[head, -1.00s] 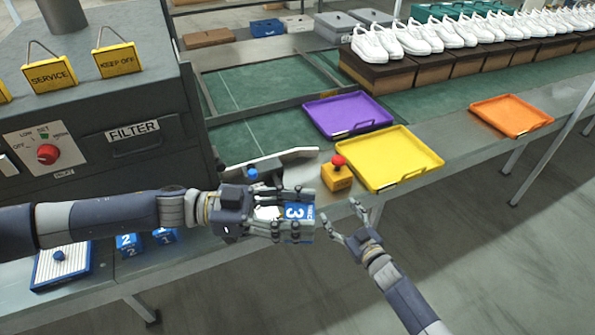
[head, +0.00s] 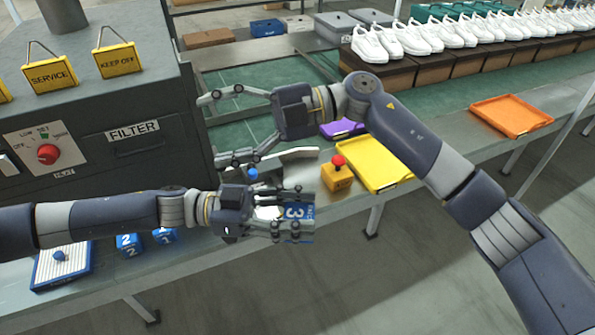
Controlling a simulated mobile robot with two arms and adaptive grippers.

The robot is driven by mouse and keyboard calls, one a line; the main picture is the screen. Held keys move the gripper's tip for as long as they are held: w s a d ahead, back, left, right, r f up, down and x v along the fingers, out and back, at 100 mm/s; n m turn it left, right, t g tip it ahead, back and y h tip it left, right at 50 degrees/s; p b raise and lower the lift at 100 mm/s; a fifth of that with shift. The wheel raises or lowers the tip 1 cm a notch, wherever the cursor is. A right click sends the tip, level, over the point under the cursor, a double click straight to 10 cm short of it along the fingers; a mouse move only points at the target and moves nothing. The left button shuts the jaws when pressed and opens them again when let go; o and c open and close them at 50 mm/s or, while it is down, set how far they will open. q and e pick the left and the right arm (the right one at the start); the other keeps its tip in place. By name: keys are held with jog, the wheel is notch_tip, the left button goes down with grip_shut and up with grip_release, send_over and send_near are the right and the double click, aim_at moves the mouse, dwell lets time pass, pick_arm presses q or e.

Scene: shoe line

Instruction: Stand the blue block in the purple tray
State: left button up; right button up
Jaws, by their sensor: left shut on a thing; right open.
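The blue block (head: 307,214) has a white 3 on its face. My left gripper (head: 300,217) is shut on it and holds it over the front edge of the line. Fingers hide part of the block, and its digit looks turned on its side. The purple tray (head: 342,129) lies on the line behind the yellow tray; my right arm hides most of it. My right gripper (head: 214,130) is open and empty, its fingers spread toward the left above the green belt, beside the filter machine.
A yellow tray (head: 372,168) and a yellow box with a red button (head: 337,173) stand near the front edge. An orange tray (head: 511,115) lies at right. Smaller blue blocks (head: 129,245) sit at lower left. White shoes on boxes (head: 435,72) line the back.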

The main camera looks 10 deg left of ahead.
jog(key=s+f+n+h, duration=0.2)
jog(key=s+h, duration=0.3)
jog(key=t+h, duration=0.6)
jog(key=h, duration=0.5)
send_over(298, 213)
notch_tip(298, 213, down, 3)
jog(key=shift+r, duration=0.15)
notch_tip(298, 213, down, 12)
jog(key=shift+r, duration=0.1)
jog(key=shift+c, duration=0.6)
jog(key=c, duration=1.1)
pick_arm(q)
jog(key=o, duration=1.2)
